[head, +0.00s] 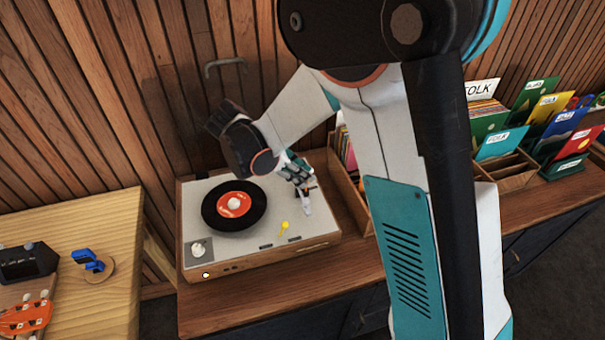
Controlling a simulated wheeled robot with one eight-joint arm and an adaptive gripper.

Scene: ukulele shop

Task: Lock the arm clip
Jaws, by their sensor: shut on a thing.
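A record player (258,255) with a pale top stands on a wooden counter. A black record with an orange label (234,204) lies on its left part. My gripper (303,203) reaches down to the right part of the deck, beside the record. It is shut on a small part there, at the place of the arm clip. The clip is mostly hidden by the fingers, and its position cannot be told. A small yellow piece (284,226) on the deck lies just left of and below the fingertips. A pale knob (198,249) is at the front left corner.
Record crates with FOLK dividers (481,107) stand to the right, partly behind my arm. A lighter wooden table (110,215) at left holds a blue clip-like object (91,261) and an orange ukulele headstock (25,317). A slatted wall with a metal hook (225,66) rises behind.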

